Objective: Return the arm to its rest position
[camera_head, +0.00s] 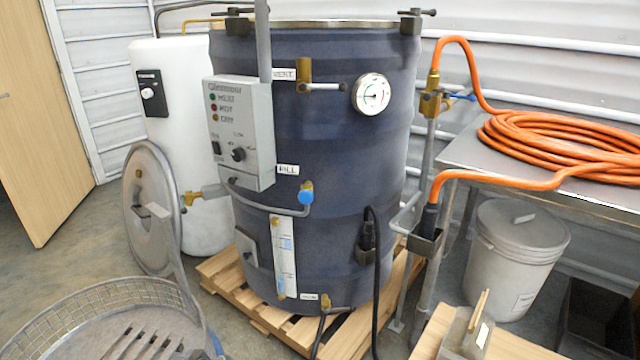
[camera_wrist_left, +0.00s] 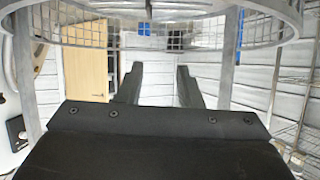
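My left gripper (camera_wrist_left: 159,84) shows in the left wrist view with its two dark fingers apart and nothing between them. Only wall and floor tones show through the gap. Neither gripper and neither arm is visible in the head view. My right gripper is in neither view. A round wire-mesh basket (camera_wrist_left: 85,33) spans the top of the left wrist view, beyond the fingertips; whether they touch it I cannot tell. What is probably the same basket (camera_head: 145,291) shows at the lower left of the head view, with a slotted plate inside.
A large dark blue drum (camera_head: 340,150) with a grey control box (camera_head: 240,135) stands on a wooden pallet (camera_head: 222,268). A round metal lid (camera_head: 150,200) leans beside a white tank (camera_head: 195,80). A steel table (camera_head: 470,160) carries a coiled orange hose (camera_head: 560,140); a bucket (camera_head: 515,250) stands below.

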